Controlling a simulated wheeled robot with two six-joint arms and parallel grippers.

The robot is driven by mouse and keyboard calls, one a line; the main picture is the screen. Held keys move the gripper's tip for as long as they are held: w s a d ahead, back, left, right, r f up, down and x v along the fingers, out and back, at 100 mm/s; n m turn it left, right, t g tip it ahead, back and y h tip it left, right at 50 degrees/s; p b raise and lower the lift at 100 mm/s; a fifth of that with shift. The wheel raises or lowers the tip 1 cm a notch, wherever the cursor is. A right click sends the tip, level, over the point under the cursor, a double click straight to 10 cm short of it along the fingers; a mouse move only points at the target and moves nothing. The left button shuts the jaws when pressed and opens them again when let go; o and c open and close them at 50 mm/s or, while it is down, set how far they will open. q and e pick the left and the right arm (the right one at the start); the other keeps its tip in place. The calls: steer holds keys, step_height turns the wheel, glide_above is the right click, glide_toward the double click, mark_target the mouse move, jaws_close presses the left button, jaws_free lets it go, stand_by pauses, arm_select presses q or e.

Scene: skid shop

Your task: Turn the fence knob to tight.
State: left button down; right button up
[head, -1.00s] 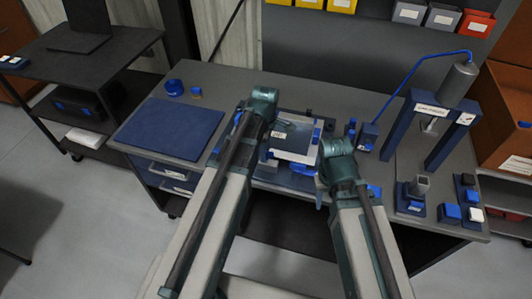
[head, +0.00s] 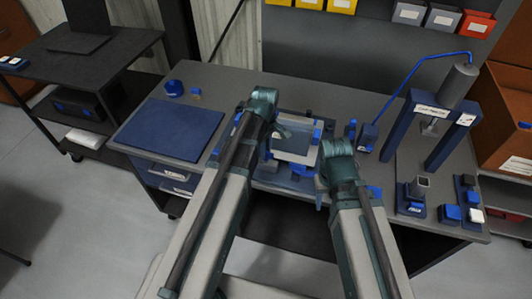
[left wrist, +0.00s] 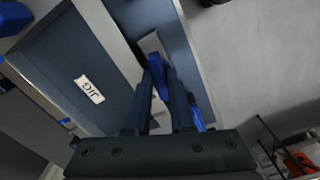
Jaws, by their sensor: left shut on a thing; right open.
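The jig (head: 297,157), a pale-edged fixture with a dark plate and blue parts, sits at the middle of the bench's front. Its "JIG" label (left wrist: 89,88) shows in the left wrist view. My left gripper (head: 283,133) is over the jig's left part. In the left wrist view its two dark fingers (left wrist: 166,76) are shut on a small blue knob (left wrist: 156,62) by a pale block on the jig; the fingers hide part of it. I cannot read any tight mark. My right gripper (head: 321,180) is at the jig's front right, apart from the knob and partly hidden by its wrist.
A blue mat (head: 172,130) lies to the left on the grey bench (head: 225,82). A blue press (head: 436,118) stands to the right, with small blue blocks (head: 450,213) before it. Bins line the back. The bench behind the jig is mostly clear.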

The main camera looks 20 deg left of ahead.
arm_select(q)
steer(key=shift+s+m, duration=0.3)
